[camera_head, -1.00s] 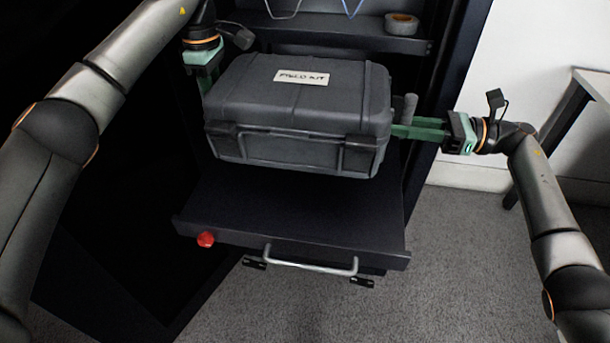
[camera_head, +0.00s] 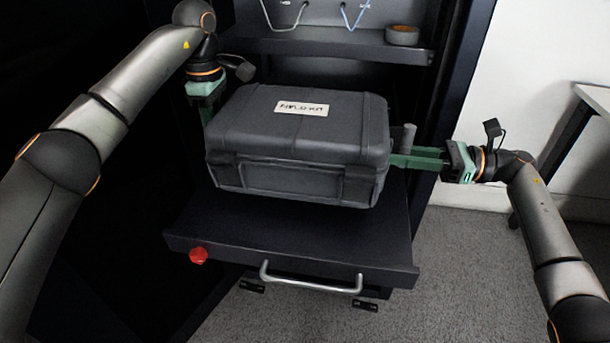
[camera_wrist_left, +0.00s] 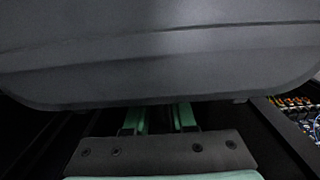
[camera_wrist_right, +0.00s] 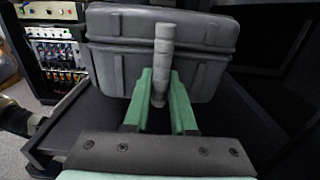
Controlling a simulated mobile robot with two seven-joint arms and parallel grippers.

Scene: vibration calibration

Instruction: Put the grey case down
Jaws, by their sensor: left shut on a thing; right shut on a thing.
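The grey case (camera_head: 297,140), with a white label on its lid, is level above the pulled-out dark shelf (camera_head: 290,238). I cannot tell whether its underside touches the shelf. My left gripper (camera_head: 208,112) is at the case's left side, its fingertips hidden behind the case; the left wrist view shows its green fingers (camera_wrist_left: 158,118) running under the case's dark side (camera_wrist_left: 160,60). My right gripper (camera_head: 405,158) is at the right side, shut on a grey upright handle post (camera_wrist_right: 162,65) beside the case, which also shows in the right wrist view (camera_wrist_right: 205,45).
The shelf has a silver front handle (camera_head: 310,284) and a red knob (camera_head: 198,255). A roll of tape (camera_head: 402,35) lies on the upper shelf (camera_head: 330,44). A side table (camera_head: 595,98) stands at the right. Bare shelf shows in front of the case.

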